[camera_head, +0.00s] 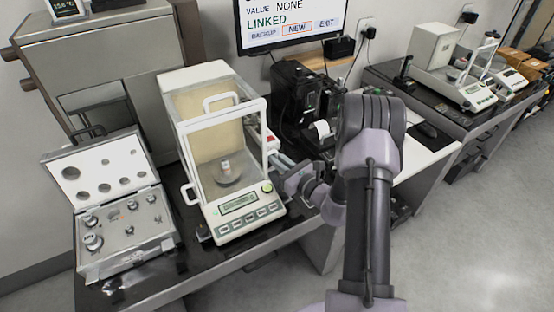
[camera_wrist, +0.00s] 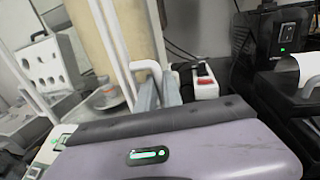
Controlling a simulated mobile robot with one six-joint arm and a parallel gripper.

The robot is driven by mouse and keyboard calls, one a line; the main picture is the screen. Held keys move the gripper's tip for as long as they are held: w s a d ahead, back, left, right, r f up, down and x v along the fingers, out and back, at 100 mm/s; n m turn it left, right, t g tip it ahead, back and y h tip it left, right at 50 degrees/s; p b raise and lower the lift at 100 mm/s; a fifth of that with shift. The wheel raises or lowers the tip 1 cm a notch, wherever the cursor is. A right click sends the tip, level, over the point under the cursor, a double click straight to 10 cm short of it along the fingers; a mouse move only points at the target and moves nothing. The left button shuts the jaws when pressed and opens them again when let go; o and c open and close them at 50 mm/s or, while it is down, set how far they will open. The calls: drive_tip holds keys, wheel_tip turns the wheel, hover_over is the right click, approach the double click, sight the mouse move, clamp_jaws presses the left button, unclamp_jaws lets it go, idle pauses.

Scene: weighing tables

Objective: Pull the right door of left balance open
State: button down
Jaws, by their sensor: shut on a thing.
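The left balance (camera_head: 240,205) is a white, glass-walled case with a keypad and display in front. It stands upright on the dark table. A small weight (camera_head: 225,165) rests on its round pan (camera_head: 227,177), and the pan shows in the wrist view (camera_wrist: 105,98). My gripper (camera_head: 278,163) is at the case's right side. In the wrist view my gripper (camera_wrist: 158,92) is shut on the white handle (camera_wrist: 146,66) of the right door. The fingers hide the handle's lower part. I cannot tell how far the door stands open.
An open case of weights (camera_head: 125,215) stands left of the balance. A black printer (camera_head: 320,130) and a white box with a red part (camera_wrist: 205,82) are close on the right. Another balance (camera_head: 465,85) is on the far table. The floor at right is clear.

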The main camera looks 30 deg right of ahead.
drive_tip(key=x, duration=0.3)
drive_tip(key=shift+w+d, duration=0.1)
drive_tip(key=shift+d, duration=0.2)
drive_tip(key=c, duration=1.8)
unclamp_jaws()
drive_tip(key=shift+o, duration=0.2)
drive_tip(key=p+v, duration=0.2)
drive_tip(key=v, duration=1.5)
drive_tip(key=shift+s+p, duration=0.2)
drive_tip(key=shift+p, duration=0.2)
drive_tip(key=shift+d, duration=0.1)
